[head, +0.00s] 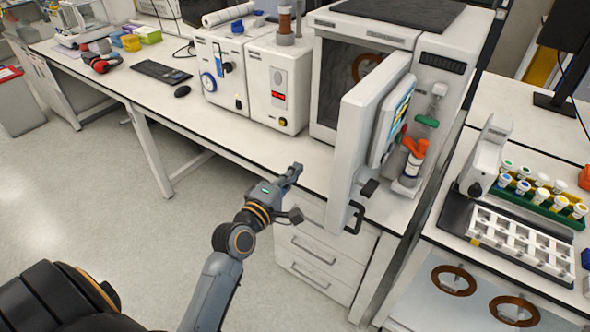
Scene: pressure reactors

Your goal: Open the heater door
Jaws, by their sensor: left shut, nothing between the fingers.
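The heater is a large white cabinet (400,32) with a dark top, standing on the bench. Its thick white door (352,135) is swung open toward me, and the dark interior (345,75) shows to its left. The door carries a dark handle (354,217) near its lower front edge and a panel with a screen on its right face. My left gripper (294,172) is shut and empty, in front of the bench edge, to the left of the door and apart from the handle. My right gripper is not in view.
White instruments (278,85) stand left of the heater. A keyboard (161,72) and a mouse (182,91) lie farther left. Drawers (312,262) are below the bench. At right, a rack of capped vials (540,195) stands on another table.

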